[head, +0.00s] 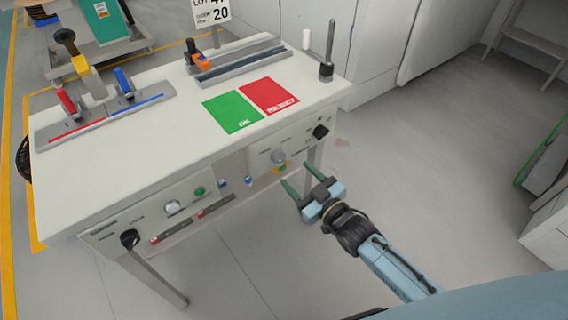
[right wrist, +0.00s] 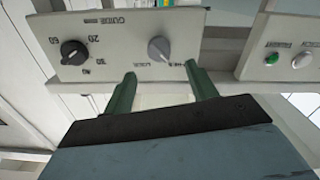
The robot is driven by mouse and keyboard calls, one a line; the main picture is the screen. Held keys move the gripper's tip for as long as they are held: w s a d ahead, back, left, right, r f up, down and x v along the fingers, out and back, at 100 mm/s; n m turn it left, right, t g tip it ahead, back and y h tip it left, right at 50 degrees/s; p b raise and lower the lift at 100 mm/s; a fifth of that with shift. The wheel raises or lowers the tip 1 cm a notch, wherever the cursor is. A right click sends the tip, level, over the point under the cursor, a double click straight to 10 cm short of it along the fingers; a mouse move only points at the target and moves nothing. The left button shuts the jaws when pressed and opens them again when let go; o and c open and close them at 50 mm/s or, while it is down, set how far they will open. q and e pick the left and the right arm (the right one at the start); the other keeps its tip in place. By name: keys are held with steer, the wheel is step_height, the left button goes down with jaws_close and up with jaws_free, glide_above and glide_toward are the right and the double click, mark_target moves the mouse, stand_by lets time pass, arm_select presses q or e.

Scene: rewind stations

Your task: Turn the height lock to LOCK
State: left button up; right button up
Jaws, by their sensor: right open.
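A small grey knob (head: 278,156) sits on the right front panel of the white workbench. The right wrist view shows it close, as a grey pointer knob (right wrist: 160,48) with small upside-down labels beside it; one seems to read LOCK. I cannot tell for sure which label its pointer faces. My right gripper (head: 300,178) is open and empty in front of this panel. In the right wrist view its two green fingers (right wrist: 160,74) point toward the panel, one to each side of the grey knob and apart from it. My left gripper is not in view.
A black dial (right wrist: 74,52) with numbers shares the panel; it also shows in the head view (head: 320,131). The bench (head: 180,130) carries green and red mats (head: 268,95) and rail fixtures. Another black knob (head: 130,238) is at the left front. Floor right of the bench is clear.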

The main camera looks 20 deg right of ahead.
mark_target(282, 160)
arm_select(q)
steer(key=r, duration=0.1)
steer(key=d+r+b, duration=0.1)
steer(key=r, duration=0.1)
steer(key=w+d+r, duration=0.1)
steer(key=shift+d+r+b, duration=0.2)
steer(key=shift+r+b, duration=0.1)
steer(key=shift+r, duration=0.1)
arm_select(e)
steer(key=x, duration=0.6)
steer(key=shift+w+a, duration=0.1)
steer(key=shift+w, duration=0.25)
steer(key=c, duration=1)
